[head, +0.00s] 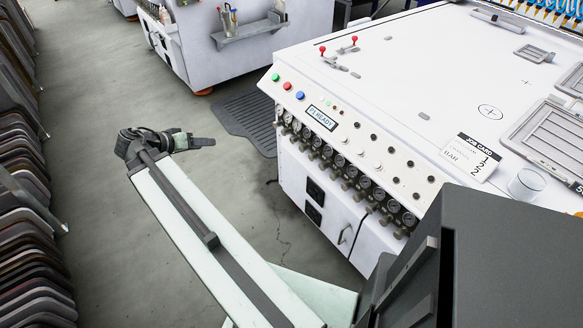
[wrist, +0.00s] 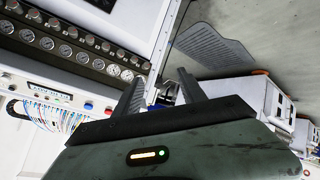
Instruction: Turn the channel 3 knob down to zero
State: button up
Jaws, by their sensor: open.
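The white machine's sloped front edge carries a row of round gauges (head: 326,151) with dark knobs (head: 348,184) below them. I cannot read channel numbers, so I cannot tell which knob is channel 3. My gripper (head: 203,142) hangs over open floor, left of and apart from the machine. In the wrist view, my gripper (wrist: 160,90) has its two dark fingers spread with nothing between them. There the gauges (wrist: 65,50) and the knobs (wrist: 54,21) lie at the upper left, beyond the left finger.
The machine's panel holds a READY display (head: 322,117), coloured buttons (head: 287,86) and small black fittings. A job card (head: 470,157) and a clear cup (head: 526,184) stand on top. A dark floor mat (head: 247,120) lies behind my gripper. Stacked racks (head: 25,190) line the left; the floor between is free.

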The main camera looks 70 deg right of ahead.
jog(key=s+d+f+m+g+h+b, duration=0.3)
jog(key=s+d+f+m+b, duration=0.2)
jog(key=s+d+f+b, duration=0.6)
jog(key=m+g+h+b, duration=0.2)
jog(key=m+g+b, duration=0.2)
jog(key=b, duration=0.9)
send_near(292, 142)
jog(key=x, duration=0.9)
jog(key=shift+d, duration=0.15)
jog(key=shift+c, duration=0.3)
